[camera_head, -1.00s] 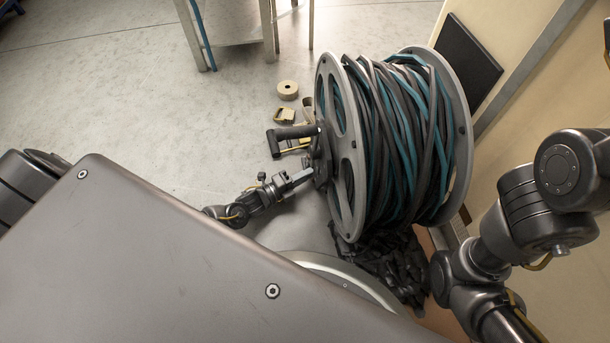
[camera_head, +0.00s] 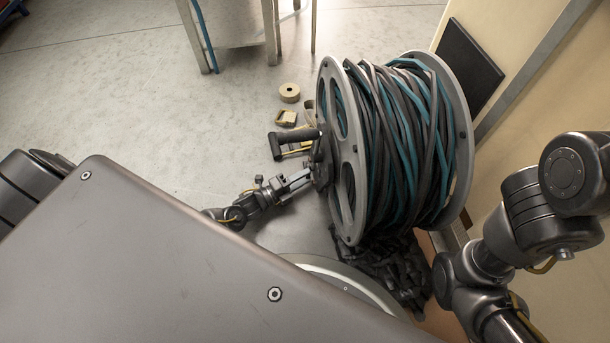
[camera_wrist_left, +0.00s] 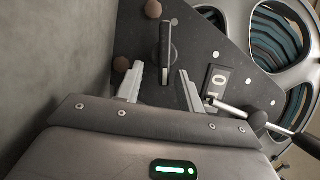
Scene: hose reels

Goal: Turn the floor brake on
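In the left wrist view a dark plate (camera_wrist_left: 190,35) on the hose reel (camera_head: 405,140) carries a slim grey lever (camera_wrist_left: 166,48), which I take for the floor brake. My left gripper (camera_wrist_left: 160,70) is open, with one pale finger on each side of the lever's lower end. I cannot tell whether either finger touches it. In the head view my left gripper (camera_head: 302,178) is at the reel's near left side, below the crank handle. My right gripper is out of view.
The crank handle (camera_head: 296,135) juts left from the reel's hub, and its rod (camera_wrist_left: 235,109) shows close right of my left gripper. A tape roll (camera_head: 289,92) and small tan items (camera_head: 286,117) lie on the floor beyond. A beige wall (camera_head: 560,90) is at right.

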